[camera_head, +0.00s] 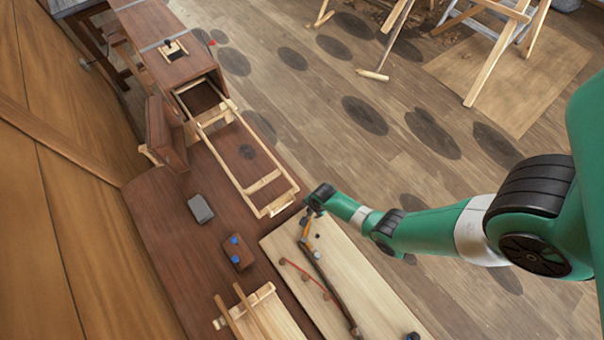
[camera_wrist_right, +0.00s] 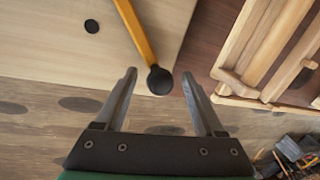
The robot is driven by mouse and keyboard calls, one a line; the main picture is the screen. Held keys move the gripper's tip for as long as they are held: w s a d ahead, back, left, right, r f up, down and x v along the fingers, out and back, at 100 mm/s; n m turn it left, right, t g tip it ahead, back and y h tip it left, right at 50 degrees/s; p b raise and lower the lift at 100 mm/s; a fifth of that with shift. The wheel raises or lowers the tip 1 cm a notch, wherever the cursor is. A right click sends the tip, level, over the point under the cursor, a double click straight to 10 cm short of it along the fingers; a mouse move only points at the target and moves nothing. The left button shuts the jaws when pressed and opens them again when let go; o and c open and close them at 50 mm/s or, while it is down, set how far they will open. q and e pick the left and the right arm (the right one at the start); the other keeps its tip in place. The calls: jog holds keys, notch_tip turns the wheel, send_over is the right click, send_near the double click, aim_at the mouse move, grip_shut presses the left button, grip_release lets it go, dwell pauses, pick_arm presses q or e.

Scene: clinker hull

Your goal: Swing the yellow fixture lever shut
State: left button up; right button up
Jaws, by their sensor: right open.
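The yellow fixture lever (camera_wrist_right: 135,35) runs in from the top of the right wrist view and ends in a round black knob (camera_wrist_right: 159,81). In the head view the lever (camera_head: 305,229) is small, near the top corner of the pale board (camera_head: 350,285). My right gripper (camera_wrist_right: 163,85) is open, with the knob between its fingertips and a gap to each finger. In the head view my right gripper (camera_head: 312,210) hangs over that board corner, partly covering the lever. My left gripper is not in view.
A long wooden frame (camera_head: 262,183) lies close to the left of my right gripper. A grey block (camera_head: 200,209) and a small block with blue knobs (camera_head: 238,252) sit on the brown bench (camera_head: 160,215). A dark strip and a red line lie on the pale board.

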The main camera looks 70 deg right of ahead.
jog(key=shift+f, duration=0.45)
grip_shut()
dwell(1.1)
